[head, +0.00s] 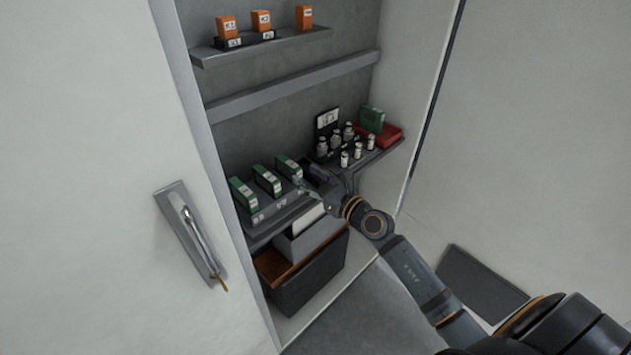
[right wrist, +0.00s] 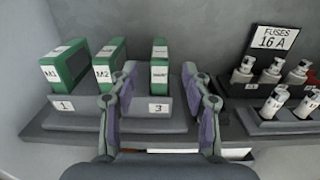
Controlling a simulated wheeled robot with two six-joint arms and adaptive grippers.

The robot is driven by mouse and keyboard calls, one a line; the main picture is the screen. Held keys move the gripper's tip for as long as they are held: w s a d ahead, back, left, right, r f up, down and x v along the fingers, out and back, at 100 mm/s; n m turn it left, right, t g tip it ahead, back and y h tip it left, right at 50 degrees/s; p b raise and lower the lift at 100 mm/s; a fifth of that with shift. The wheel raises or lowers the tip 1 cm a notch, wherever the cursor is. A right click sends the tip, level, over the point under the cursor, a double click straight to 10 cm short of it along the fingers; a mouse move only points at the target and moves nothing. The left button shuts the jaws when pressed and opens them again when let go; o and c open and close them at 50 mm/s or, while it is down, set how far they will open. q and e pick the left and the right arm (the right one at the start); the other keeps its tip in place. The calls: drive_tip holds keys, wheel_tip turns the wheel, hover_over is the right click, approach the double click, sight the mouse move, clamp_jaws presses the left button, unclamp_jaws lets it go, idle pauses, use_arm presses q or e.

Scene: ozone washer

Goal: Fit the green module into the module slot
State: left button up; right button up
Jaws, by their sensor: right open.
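Several green modules show. Three stand upright in a row on a grey slotted base (head: 287,203): the left (right wrist: 63,66), the middle (right wrist: 110,60) and the right one (right wrist: 159,66), above the label 3. They also show in the head view, the right one (head: 288,167) closest to my gripper. Another green module (head: 372,118) stands at a red tray farther right. My right gripper (right wrist: 160,78) is open, its fingers either side of the right module in the wrist picture, with no clear contact. It hides the label between 1 and 3. My left gripper is out of view.
A fuse rack (right wrist: 283,123) with several white fuses and a "FUSES 16 A" sign (right wrist: 272,40) is right of my gripper. The red tray (head: 391,134) lies beyond. Orange blocks (head: 262,21) stand on the upper shelf (head: 290,42). A cabinet wall bounds the left.

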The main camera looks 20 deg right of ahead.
drive_tip(key=v, duration=0.3)
idle(0.6)
